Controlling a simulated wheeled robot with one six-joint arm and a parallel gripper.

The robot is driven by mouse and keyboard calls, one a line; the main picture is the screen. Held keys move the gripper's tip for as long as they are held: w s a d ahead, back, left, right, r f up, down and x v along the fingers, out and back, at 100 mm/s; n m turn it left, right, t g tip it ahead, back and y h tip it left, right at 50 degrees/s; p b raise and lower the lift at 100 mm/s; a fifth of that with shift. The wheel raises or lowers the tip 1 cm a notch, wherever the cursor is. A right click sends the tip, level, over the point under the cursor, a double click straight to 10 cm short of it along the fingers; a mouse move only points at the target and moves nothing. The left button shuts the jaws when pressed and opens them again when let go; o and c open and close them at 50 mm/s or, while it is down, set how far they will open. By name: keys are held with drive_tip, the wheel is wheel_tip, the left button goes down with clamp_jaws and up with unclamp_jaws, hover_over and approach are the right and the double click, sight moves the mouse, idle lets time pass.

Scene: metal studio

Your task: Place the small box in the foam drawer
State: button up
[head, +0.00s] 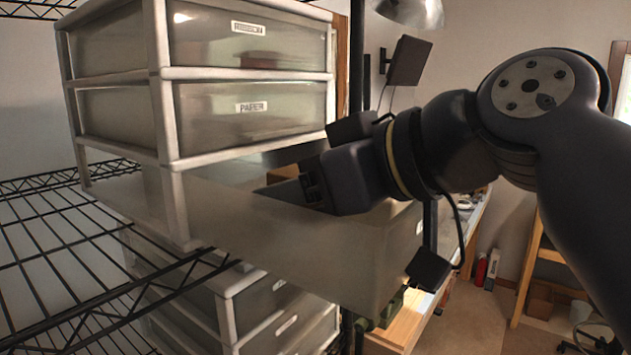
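A drawer (300,250) of cloudy, translucent plastic is pulled out toward the right, below a drawer labelled PAPER (250,108). I cannot read the pulled-out drawer's own label from this angle, so I cannot tell whether it is the foam drawer. My gripper (285,188) reaches in from the right over the open drawer. A dark pointed finger is at or behind the near wall's top edge. The finger gap and anything between the fingers are hidden.
A second closed drawer (245,45) sits above PAPER. More drawers (280,300) stand below the open one. Black wire shelving (60,250) fills the left. A wooden-edged bench (410,320) lies beyond the open drawer. Clear floor (480,325) shows at lower right.

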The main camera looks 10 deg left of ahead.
drive_tip(key=shift+w+f, duration=0.1)
drive_tip(key=shift+f, duration=0.55)
drive_tip(key=o, duration=1)
drive_tip(key=shift+f, duration=0.15)
drive_tip(key=shift+r, duration=0.65)
drive_tip(key=v, duration=0.8)
drive_tip(key=b+v, duration=0.1)
drive_tip(key=v, duration=0.3)
drive_tip(key=shift+a+r, duration=0.1)
drive_tip(key=shift+r, duration=0.3)
